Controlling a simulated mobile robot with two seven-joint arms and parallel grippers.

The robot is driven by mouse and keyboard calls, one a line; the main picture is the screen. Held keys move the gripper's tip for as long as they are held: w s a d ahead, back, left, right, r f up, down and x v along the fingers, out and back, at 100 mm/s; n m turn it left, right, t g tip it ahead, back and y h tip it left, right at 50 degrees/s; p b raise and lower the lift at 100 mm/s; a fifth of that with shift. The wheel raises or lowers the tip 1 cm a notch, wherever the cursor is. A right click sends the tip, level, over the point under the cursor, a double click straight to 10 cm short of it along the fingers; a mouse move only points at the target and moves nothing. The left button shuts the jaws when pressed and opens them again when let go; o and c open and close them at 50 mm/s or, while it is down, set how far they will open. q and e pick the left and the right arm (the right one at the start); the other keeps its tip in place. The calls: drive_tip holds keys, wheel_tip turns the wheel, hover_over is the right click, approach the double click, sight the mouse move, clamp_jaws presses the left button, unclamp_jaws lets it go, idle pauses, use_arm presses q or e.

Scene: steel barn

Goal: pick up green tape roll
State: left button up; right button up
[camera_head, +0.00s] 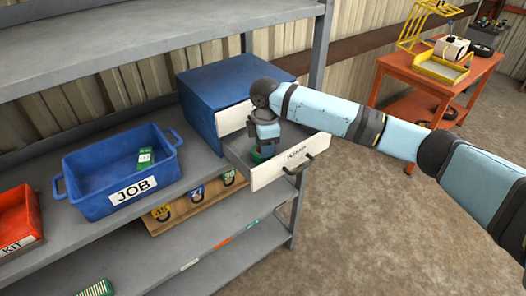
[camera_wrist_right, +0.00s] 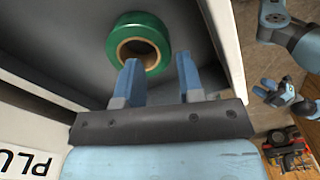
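The green tape roll (camera_wrist_right: 138,45) lies in an open grey drawer, with its brown core visible in the right wrist view. In the head view only a sliver of green (camera_head: 257,158) shows under my right gripper (camera_head: 265,147). In the right wrist view my right gripper (camera_wrist_right: 158,70) is open, its two blue fingers apart and pointing at the roll. The left finger overlaps the roll's lower edge in the picture; I cannot tell whether it touches. My left gripper (camera_wrist_right: 274,94) shows small at the right of the right wrist view, its opening unclear.
The drawer front (camera_head: 290,161) is pulled out from a blue cabinet (camera_head: 225,83) on a grey shelf. A blue JOB bin (camera_head: 118,190) holds a green item (camera_head: 145,158). A red KIT bin (camera_head: 17,222) stands left. An orange table (camera_head: 440,75) stands behind my arm.

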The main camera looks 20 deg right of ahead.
drive_tip(key=shift+f, duration=1.55)
clamp_jaws()
use_arm(q)
drive_tip(key=shift+a+r, duration=0.1)
drive_tip(key=shift+r, duration=0.15)
use_arm(e)
drive_tip(key=shift+r, duration=0.1)
